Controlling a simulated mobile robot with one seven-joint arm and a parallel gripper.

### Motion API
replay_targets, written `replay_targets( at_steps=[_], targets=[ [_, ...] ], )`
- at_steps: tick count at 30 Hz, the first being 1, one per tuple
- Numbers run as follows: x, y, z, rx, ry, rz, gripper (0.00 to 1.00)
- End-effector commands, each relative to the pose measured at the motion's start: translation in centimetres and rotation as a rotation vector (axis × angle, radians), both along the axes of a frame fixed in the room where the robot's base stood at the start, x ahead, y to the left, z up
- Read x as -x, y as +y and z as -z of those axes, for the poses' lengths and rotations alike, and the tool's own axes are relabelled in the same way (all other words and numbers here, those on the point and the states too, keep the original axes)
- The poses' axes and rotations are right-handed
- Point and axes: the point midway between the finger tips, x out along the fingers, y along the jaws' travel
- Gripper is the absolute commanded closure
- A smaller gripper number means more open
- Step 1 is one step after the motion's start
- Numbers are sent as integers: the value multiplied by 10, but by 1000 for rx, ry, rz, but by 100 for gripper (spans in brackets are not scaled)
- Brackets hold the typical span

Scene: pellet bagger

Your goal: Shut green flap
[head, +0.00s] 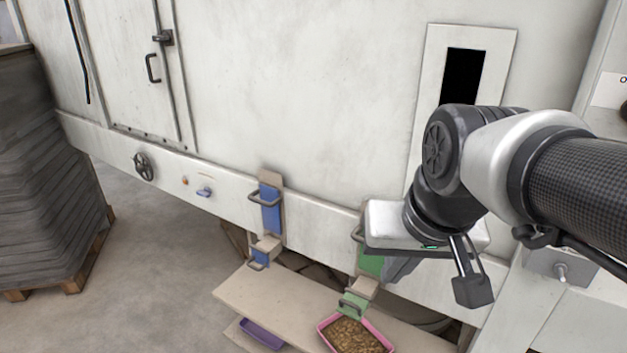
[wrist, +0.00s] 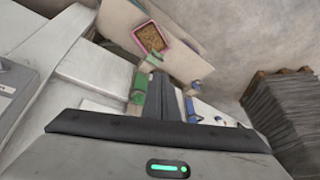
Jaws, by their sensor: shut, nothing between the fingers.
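The green-marked chute on the machine front has a green upper panel (head: 370,264) with a handle, partly hidden by my gripper. Below it, a green flap (head: 352,303) with a dark handle sits at the spout mouth and leans outward over a pink tray. In the wrist view the green panel (wrist: 139,90) is just left of my fingers, and the green flap (wrist: 153,61) is beyond their tips. My gripper (head: 396,272) is shut and empty, beside the upper panel in the head view. I cannot tell whether it touches the panel.
The pink tray (head: 327,326) of brown pellets stands on a shelf (head: 285,300) under the green spout. Stacked grey sacks (head: 45,180) stand far left, with clear floor between.

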Motion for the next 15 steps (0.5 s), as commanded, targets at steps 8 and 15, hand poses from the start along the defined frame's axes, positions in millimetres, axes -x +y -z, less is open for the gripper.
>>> replay_targets(
  at_steps=[8, 15],
  targets=[
    [-111, 5, 59, -97, 205, 239, 100],
    [-186, 9, 136, -80, 326, 435, 100]
  ],
)
